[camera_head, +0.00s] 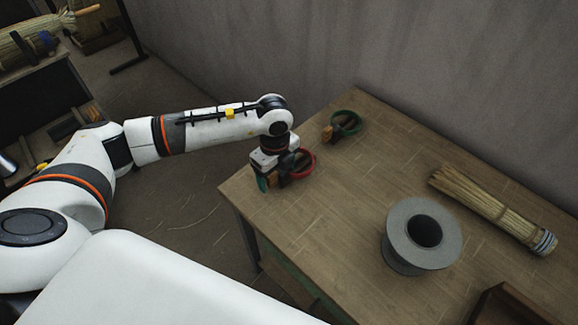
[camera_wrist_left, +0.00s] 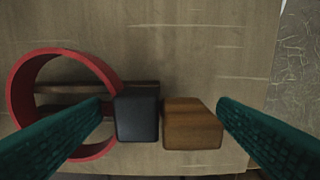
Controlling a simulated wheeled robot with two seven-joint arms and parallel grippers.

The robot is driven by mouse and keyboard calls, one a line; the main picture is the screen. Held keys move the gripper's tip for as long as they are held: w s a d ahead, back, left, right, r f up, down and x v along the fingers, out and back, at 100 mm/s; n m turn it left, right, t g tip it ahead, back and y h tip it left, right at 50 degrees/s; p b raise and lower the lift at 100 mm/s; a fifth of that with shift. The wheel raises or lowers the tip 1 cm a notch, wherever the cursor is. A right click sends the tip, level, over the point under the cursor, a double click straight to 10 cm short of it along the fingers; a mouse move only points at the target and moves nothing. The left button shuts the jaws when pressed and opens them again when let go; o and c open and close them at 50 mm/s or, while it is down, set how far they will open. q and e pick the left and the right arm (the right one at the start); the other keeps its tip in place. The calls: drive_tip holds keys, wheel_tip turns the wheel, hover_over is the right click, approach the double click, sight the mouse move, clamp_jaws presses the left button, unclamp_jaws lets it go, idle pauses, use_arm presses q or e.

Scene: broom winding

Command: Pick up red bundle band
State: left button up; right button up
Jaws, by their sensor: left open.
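The red bundle band (camera_head: 308,163) lies near the left corner of the wooden table, a red ring with a dark block and a wooden block at one side. In the left wrist view the red ring (camera_wrist_left: 14,88) is at the left, with the black block (camera_wrist_left: 137,116) and the wooden block (camera_wrist_left: 191,124) beside it. My left gripper (camera_head: 276,181) is over these blocks, pointing down. Its green fingers (camera_wrist_left: 162,108) are open, one on each side of the two blocks; the left finger overlaps the ring in the picture. Contact cannot be told.
A green band (camera_head: 346,122) lies farther back on the table (camera_head: 340,210). A grey spool (camera_head: 400,262) stands toward the right front. A straw bundle (camera_head: 480,202) lies behind it. A wooden tray (camera_head: 508,292) is at the lower right. The table's middle is clear.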

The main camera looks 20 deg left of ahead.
use_arm(q)
drive_tip(key=c, duration=1.1)
idle(0.7)
